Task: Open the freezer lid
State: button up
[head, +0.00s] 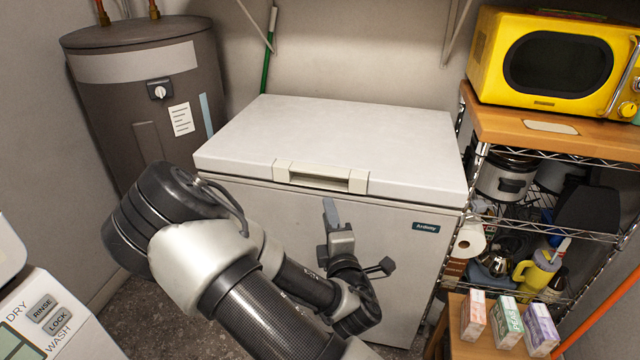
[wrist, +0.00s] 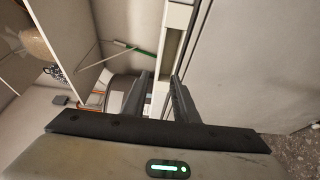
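The white chest freezer (head: 320,240) stands against the back wall, with its flat lid (head: 330,140) down on the body. A cream handle (head: 320,178) with a recessed slot sits at the middle of the lid's front edge. My gripper (head: 331,210) is in front of the freezer, just below the handle, with its fingers pointing up. In the wrist view my gripper (wrist: 158,78) shows two fingers apart with nothing between them. The handle (wrist: 172,45) runs ahead of the fingertips there, and the freezer front (wrist: 255,65) fills the right. Contact with the handle cannot be told.
A grey water heater (head: 150,100) stands left of the freezer. A wire shelf (head: 550,155) with a yellow microwave (head: 545,62) is at right, close to the freezer's side. Small boxes (head: 507,322) stand at lower right. A washer panel (head: 45,320) is at lower left.

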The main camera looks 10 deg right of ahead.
aim_at(319, 174)
jog(key=w, duration=1)
jog(key=w+b, duration=0.1)
jog(key=w, duration=0.4)
jog(key=shift+d, duration=0.25)
jog(key=shift+c, duration=0.6)
grip_shut()
